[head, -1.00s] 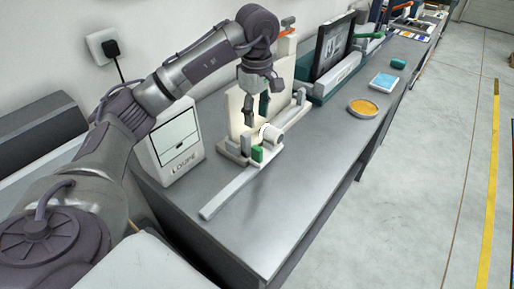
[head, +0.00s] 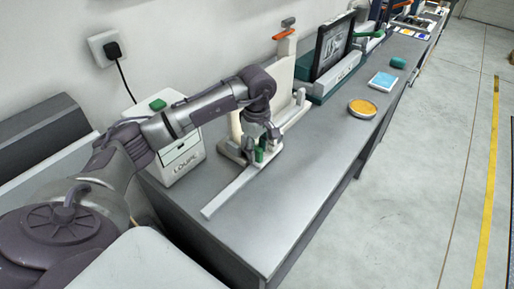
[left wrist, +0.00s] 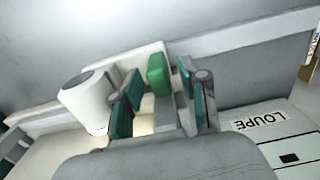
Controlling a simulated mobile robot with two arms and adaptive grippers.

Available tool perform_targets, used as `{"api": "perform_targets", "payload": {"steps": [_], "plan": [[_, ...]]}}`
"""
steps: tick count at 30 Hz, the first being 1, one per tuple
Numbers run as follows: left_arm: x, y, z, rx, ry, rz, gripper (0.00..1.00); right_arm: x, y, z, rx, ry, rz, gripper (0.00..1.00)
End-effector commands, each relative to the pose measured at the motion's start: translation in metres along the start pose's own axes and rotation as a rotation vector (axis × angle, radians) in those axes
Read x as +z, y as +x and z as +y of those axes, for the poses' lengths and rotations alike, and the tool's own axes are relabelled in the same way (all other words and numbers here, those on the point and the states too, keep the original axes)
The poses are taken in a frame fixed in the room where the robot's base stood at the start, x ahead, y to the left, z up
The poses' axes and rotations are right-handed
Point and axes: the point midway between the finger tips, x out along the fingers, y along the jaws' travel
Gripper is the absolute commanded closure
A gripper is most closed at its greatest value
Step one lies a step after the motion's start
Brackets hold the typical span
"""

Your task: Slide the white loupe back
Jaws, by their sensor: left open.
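The white loupe (left wrist: 82,100) is a short white cylinder on the rail unit, left of the fingers in the left wrist view. In the head view my arm and gripper mostly hide it. A small green block (left wrist: 158,74) stands beside it; it also shows in the head view (head: 259,156). My left gripper (left wrist: 163,98) is open, pointing down, with its two green-padded fingers on either side of the green block. I cannot tell whether the pads touch it. A long pale rail (head: 228,195) runs along the bench from the unit toward the front. My right gripper is not in view.
A white box marked LOUPE (head: 183,163) stands left of the rail. A cream upright panel (head: 283,75) and a framed dark picture stand (head: 333,45) are behind. An orange dish (head: 362,108) and a blue pad (head: 383,81) lie farther off. The bench right of the rail is clear.

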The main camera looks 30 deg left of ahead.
Motion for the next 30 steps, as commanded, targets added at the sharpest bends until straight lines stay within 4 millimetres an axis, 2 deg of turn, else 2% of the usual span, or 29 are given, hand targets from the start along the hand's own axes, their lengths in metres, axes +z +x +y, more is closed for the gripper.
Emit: {"api": "perform_targets", "payload": {"steps": [1, 6, 9, 19, 22, 26, 30], "plan": [[0.000, 0.000, 0.000, 0.000, 0.000, 0.000, 0.60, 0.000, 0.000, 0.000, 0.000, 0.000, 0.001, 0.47], [0.000, 0.000, 0.000, 0.000, 0.000, 0.000, 0.88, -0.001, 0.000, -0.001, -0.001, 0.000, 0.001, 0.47], [0.000, 0.000, 0.000, 0.000, 0.000, 0.000, 1.00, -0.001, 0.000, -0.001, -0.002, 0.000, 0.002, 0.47], [0.000, 0.000, -0.001, 0.000, 0.000, 0.000, 1.00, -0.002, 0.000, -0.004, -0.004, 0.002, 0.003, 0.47], [-0.001, 0.000, -0.007, -0.001, -0.001, 0.001, 1.00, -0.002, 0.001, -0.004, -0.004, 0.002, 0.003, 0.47], [-0.002, 0.001, -0.025, -0.002, 0.000, 0.003, 1.00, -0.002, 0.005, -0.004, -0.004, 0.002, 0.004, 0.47], [-0.002, 0.003, -0.059, -0.002, 0.001, 0.005, 1.00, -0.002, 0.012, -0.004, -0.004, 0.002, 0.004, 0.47]]}}
